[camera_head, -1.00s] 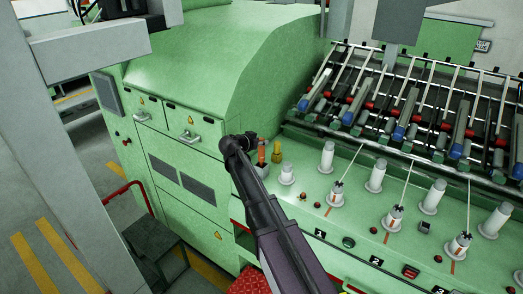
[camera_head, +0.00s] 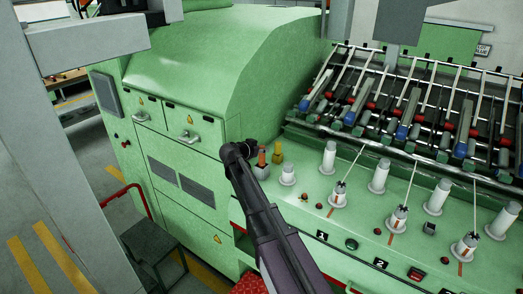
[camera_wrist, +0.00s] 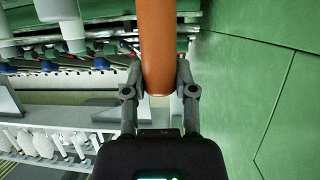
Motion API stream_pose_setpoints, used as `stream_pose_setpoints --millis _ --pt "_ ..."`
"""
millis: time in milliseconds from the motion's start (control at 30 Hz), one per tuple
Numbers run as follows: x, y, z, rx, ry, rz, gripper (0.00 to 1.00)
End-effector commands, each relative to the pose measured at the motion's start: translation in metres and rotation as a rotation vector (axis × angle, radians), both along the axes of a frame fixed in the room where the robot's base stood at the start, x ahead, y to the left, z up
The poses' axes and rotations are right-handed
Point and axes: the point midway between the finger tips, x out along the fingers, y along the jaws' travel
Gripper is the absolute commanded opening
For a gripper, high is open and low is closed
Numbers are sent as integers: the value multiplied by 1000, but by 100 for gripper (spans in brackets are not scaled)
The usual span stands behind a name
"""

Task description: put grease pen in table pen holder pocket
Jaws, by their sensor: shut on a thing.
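The orange grease pen (camera_wrist: 157,40) is a thick cylinder at the top centre of the wrist view. My gripper (camera_wrist: 159,78) is shut on it, with one finger on each side of its rounded end. In the head view the orange pen (camera_head: 262,157) shows just right of my dark wrist, above a small grey holder (camera_head: 261,172) on the green machine's ledge. I cannot tell whether the pen is inside a pocket or only above it. My fingers are hidden in the head view.
A yellow-topped item (camera_head: 277,152) stands close to the right of the pen. A white knob (camera_head: 288,174) and several white posts line the green console (camera_head: 320,210). The tall green machine body (camera_head: 190,75) rises behind and left.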

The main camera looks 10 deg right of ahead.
Motion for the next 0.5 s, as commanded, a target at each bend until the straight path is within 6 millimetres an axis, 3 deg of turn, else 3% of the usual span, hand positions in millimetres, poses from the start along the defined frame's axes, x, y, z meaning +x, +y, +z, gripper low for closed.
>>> stream_pose_setpoints --millis 167,200,300,500 --pt "0 0 -5 0 0 0 0" --pt "0 0 -3 0 0 0 48" --pt "0 -1 -3 0 0 -1 70" --pt "0 -1 -3 0 0 -1 70"
